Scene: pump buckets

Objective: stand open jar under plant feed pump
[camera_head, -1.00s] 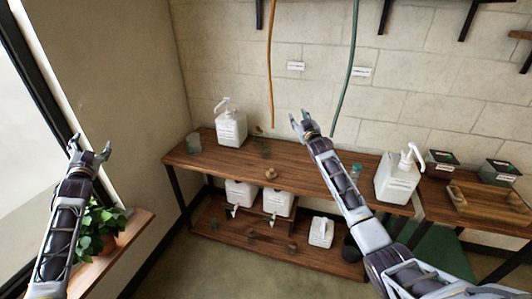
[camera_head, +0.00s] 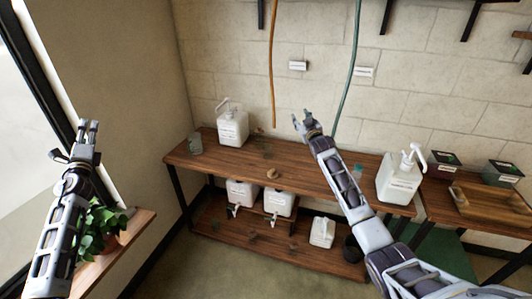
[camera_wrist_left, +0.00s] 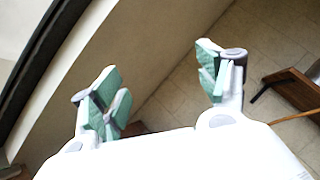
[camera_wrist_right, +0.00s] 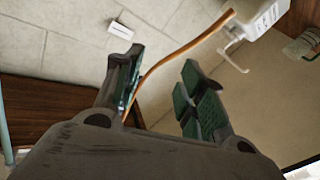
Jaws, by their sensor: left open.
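A white pump bucket (camera_head: 233,129) stands at the left of the wooden bench and a second white pump bucket (camera_head: 397,182) at the right. Their labels are too small to read, so I cannot tell which is plant feed. A clear jar (camera_head: 195,143) stands at the bench's left end. Another faint clear vessel (camera_head: 264,148) stands right of the left bucket; I cannot tell if either is open. My left gripper (camera_head: 88,127) is open and empty by the window, far from the bench. My right gripper (camera_head: 304,121) is open and empty above the bench's middle, between the buckets.
An orange hose (camera_head: 273,70) and a green hose (camera_head: 347,75) hang near my right gripper. A small brown object (camera_head: 272,174) lies on the bench (camera_head: 222,160). White tapped containers (camera_head: 278,202) stand below. A plant (camera_head: 100,226) is near my left arm. A wooden tray (camera_head: 485,202) lies right.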

